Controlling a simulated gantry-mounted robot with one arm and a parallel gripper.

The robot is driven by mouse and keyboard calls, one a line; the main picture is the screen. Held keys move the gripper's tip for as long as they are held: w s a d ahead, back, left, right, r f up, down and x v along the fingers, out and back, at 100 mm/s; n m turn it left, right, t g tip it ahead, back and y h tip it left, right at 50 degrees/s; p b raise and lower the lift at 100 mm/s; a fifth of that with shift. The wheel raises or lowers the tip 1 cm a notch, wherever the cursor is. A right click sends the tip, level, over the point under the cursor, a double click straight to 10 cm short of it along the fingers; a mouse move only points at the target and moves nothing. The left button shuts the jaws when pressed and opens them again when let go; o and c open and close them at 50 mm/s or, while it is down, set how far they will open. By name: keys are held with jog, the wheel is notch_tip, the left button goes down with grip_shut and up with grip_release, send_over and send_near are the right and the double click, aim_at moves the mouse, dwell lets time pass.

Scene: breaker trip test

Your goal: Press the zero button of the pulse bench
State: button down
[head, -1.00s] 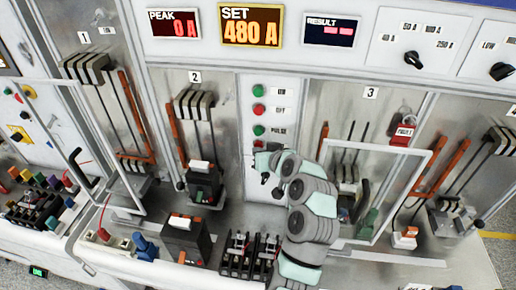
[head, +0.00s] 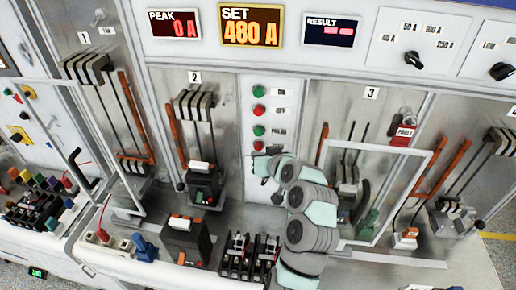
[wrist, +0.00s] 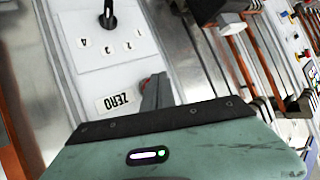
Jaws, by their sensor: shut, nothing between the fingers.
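The pulse bench has a column of green and red buttons on a pale centre panel (head: 230,95). The lowest red button (head: 258,146) in that column shows just above my gripper (head: 262,168); my gripper hides its label. In the wrist view a ZERO label (wrist: 119,100) lies beside my gripper's fingers (wrist: 157,90), and a sliver of red button (wrist: 143,82) shows at their edge, mostly hidden by them. The fingers are closed together and empty. I cannot tell whether they touch the button.
A selector knob (wrist: 108,15) sits on the same panel as the ZERO label. An open clear door frame (head: 432,165) stands right of my arm. Black breakers (head: 186,240) stand on the bench below. The SET display (head: 251,27) reads 480 A and PEAK (head: 174,23) reads 0 A.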

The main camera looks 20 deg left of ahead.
jog(key=s, duration=0.3)
jog(key=s+d, duration=0.1)
jog(key=s, duration=0.1)
dwell(0.5)
dwell(0.6)
